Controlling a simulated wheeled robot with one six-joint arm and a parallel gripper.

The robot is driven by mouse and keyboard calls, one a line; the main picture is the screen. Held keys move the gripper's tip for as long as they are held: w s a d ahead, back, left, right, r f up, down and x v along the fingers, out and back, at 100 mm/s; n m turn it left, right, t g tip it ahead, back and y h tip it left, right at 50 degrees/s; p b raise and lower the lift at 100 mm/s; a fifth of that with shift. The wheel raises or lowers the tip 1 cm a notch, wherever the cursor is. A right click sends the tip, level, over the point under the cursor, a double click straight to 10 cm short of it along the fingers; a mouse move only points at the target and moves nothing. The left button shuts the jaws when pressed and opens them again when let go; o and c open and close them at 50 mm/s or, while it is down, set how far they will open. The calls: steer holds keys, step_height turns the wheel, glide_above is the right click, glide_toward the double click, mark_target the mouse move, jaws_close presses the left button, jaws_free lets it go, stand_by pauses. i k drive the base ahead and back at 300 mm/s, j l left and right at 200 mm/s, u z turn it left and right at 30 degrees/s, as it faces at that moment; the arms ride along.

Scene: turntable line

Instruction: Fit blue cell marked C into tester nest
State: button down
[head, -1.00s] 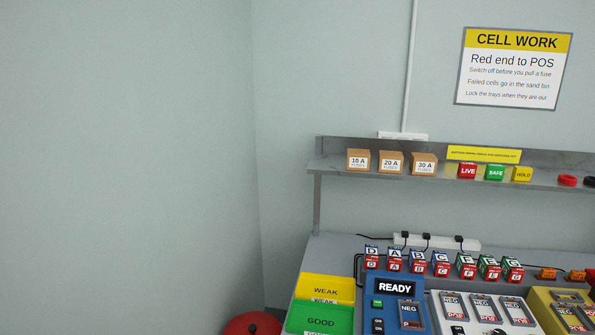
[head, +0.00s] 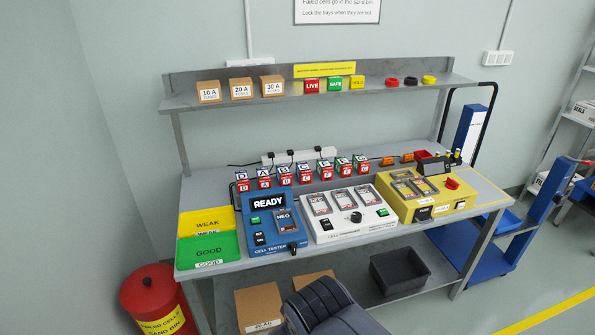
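The blue cell marked C (head: 304,168) stands in a row of lettered cells along the back of the bench, between the B cell (head: 284,176) and a green-topped cell. Its lower part is red. The blue cell tester (head: 262,240) stands on the bench in front of the row, its screen reading READY. Its nest (head: 286,221) is on the right of its top, marked NEG, and looks empty, though it is small in view. My gripper is not in view. A dark rounded piece at the bottom middle looks like part of my arm.
A white cell charger (head: 345,228) and a yellow unit (head: 437,203) stand right of the tester. Yellow WEAK (head: 207,222) and green GOOD (head: 208,250) trays lie left. A shelf (head: 200,101) overhangs the bench back. A red sand bin (head: 150,290) stands on the floor.

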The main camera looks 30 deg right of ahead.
mark_target(275, 207)
steer(key=i+l, duration=1.15)
steer(key=l, duration=0.2)
